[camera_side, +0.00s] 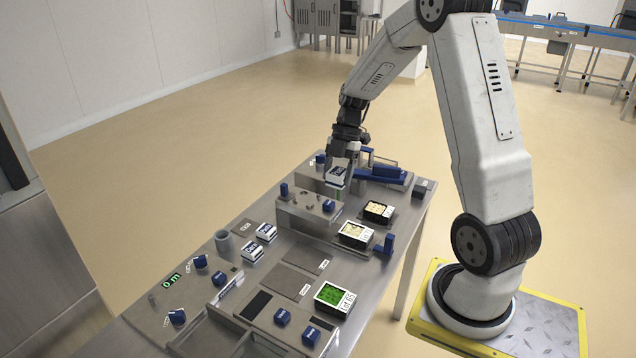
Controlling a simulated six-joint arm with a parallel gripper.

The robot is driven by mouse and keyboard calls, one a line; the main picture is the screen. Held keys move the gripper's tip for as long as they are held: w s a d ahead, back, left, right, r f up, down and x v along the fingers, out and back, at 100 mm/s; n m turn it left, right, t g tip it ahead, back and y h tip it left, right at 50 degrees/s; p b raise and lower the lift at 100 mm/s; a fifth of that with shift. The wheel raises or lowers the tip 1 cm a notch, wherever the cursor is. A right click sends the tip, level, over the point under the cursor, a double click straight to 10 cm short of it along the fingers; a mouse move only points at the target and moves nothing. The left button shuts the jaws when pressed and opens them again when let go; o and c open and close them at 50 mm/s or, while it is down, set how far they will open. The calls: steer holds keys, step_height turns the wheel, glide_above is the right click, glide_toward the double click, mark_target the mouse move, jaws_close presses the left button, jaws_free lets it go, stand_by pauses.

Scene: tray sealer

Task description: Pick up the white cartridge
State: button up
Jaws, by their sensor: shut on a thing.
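My gripper (338,184) is over the far part of the steel table and points down. The cartridge is in front of the blue-handled fixture at the table's far end. Whether its underside touches anything is hard to tell. Two similar white and blue blocks, one (266,231) behind the other (252,251), stand on the table left of the middle.
A blue lever fixture (383,174) stands right of my gripper. A control panel is at front left.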

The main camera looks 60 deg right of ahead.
steer(key=shift+s+a+r, duration=0.2)
steer(key=shift+s+r, duration=0.05)
steer(key=shift+s, duration=0.2)
steer(key=shift+r, duration=0.1)
stand_by(0.4)
